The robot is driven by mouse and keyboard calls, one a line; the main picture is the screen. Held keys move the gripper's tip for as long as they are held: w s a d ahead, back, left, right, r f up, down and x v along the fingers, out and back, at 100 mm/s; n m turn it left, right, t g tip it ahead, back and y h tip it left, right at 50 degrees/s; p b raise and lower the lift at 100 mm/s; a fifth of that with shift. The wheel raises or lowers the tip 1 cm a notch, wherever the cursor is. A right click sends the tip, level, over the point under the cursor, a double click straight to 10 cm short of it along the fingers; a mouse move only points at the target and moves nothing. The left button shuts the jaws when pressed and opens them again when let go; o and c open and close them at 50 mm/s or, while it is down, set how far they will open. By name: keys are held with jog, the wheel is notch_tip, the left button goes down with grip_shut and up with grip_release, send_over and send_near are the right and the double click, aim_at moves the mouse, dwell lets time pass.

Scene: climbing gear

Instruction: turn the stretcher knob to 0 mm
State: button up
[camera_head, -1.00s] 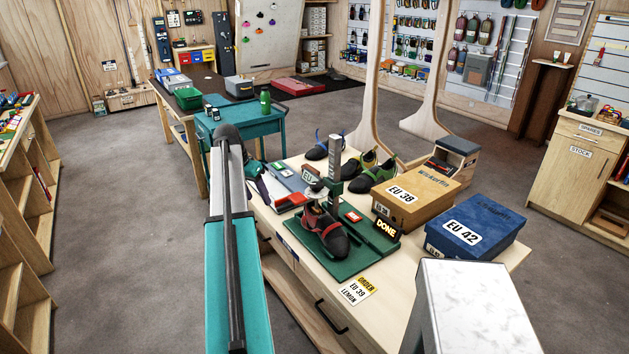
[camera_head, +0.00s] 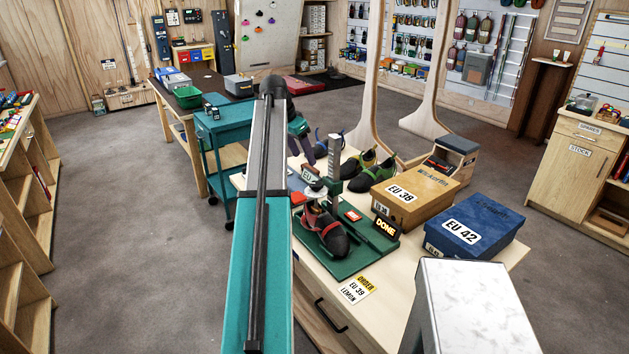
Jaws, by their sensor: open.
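The stretcher has a green base (camera_head: 352,262) on the light wooden bench, with a grey upright post (camera_head: 334,158) marked with a scale. A black and red climbing shoe (camera_head: 328,236) sits on it. A small round grey and dark part (camera_head: 315,190) beside the post above the shoe may be the knob; its setting is too small to read.
A black DONE sign (camera_head: 386,227) is at the base's right. A tan EU 38 box (camera_head: 425,197) and a blue EU 42 box (camera_head: 468,242) stand further right. An order card (camera_head: 356,289) lies in front. Other shoes (camera_head: 372,172) sit behind the post. My arm hides the bench's left end.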

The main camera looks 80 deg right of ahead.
aim_at(316, 183)
jog(key=shift+p+x, duration=2.05)
jog(key=shift+x, duration=4.75)
jog(key=shift+c, duration=0.3)
jog(key=c, duration=1)
jog(key=shift+s+d, duration=0.1)
jog(key=shift+d, duration=0.05)
